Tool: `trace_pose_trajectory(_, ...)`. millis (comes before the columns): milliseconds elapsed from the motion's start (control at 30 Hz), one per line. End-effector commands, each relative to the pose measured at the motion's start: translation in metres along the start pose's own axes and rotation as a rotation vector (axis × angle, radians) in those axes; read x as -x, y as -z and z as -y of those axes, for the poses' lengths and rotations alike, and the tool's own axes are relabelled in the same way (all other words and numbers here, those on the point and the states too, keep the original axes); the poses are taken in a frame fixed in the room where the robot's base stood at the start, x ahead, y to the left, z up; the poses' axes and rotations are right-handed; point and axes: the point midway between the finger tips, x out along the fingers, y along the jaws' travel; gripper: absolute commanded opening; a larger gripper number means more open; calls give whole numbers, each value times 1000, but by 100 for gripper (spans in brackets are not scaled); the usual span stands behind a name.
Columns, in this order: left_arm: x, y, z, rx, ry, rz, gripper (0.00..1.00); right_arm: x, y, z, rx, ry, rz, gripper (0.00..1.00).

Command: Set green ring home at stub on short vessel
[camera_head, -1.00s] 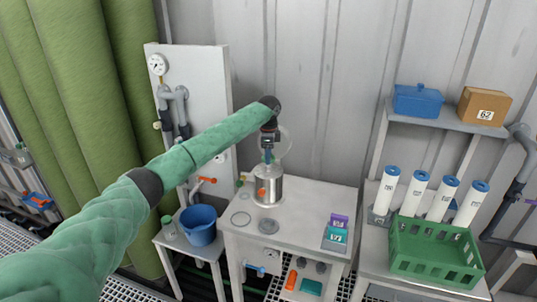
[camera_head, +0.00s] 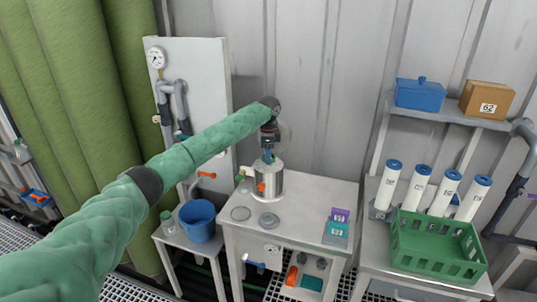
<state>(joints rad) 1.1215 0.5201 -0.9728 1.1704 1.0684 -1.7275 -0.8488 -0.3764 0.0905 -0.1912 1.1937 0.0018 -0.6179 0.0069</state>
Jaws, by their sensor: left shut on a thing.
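The short vessel (camera_head: 270,183) is a steel cylinder standing upright on the light bench, with an orange part on its front. My left gripper (camera_head: 267,158) points down from the end of the green-sleeved arm, right at the top of the vessel. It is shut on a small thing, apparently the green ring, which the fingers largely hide. I cannot tell whether the ring touches the stub, which is hidden too. My right gripper is out of view.
A blue bucket (camera_head: 198,221) stands left. A green crate (camera_head: 437,246) and white tubes stand further right.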

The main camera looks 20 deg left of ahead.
Motion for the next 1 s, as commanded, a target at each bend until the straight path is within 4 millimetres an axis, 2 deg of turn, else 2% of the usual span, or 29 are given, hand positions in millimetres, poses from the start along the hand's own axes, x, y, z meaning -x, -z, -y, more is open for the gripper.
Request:
trace_pose_trajectory(233, -8, 0, 0, 0, 0, 0, 27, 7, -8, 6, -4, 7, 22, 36)
trace_pose_trajectory(400, -10, 0, 0, 0, 0, 0, 27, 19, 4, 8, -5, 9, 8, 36)
trace_pose_trajectory(467, -12, 0, 0, 0, 0, -1, 27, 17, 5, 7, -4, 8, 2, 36)
trace_pose_trajectory(667, -15, 0, 0, 0, 0, -1, 27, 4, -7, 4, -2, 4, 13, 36)
trace_pose_trajectory(1000, -17, 0, 0, 0, 0, 0, 27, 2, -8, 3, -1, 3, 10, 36)
